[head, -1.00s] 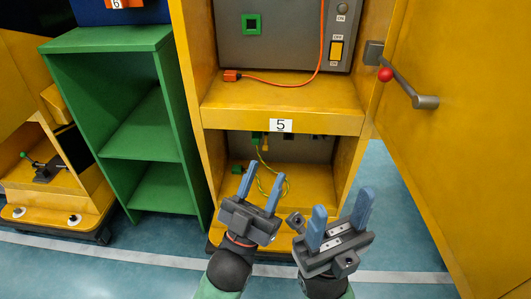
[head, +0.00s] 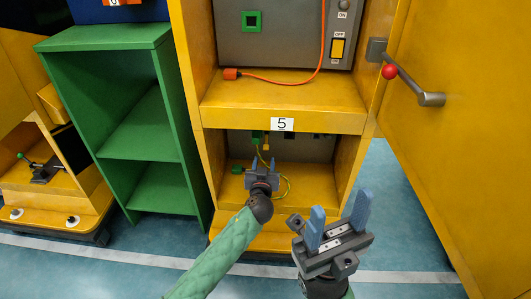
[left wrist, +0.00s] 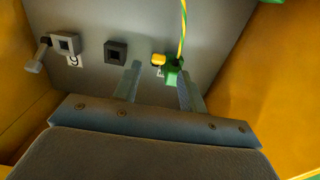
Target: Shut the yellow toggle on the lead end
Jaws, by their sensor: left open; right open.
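The lead end is a green plug (left wrist: 174,70) on the back wall of the lower compartment, with a yellow-green lead (left wrist: 183,22) running up from it in the left wrist view. The yellow toggle (left wrist: 158,59) sits beside the plug, on its left, and sticks out sideways. In the head view the plug (head: 257,135) is small and partly hidden. My left gripper (head: 262,165) reaches into the lower compartment, open and empty. In the left wrist view its fingertips (left wrist: 158,73) lie either side of the toggle and plug; contact is unclear. My right gripper (head: 338,218) is open and empty outside.
A grey socket (left wrist: 65,44) and a dark square socket (left wrist: 116,52) are left of the plug. The yellow cabinet's side walls enclose the compartment. An open yellow door (head: 465,110) with a red-knobbed handle stands right; a green shelf (head: 105,40) stands left.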

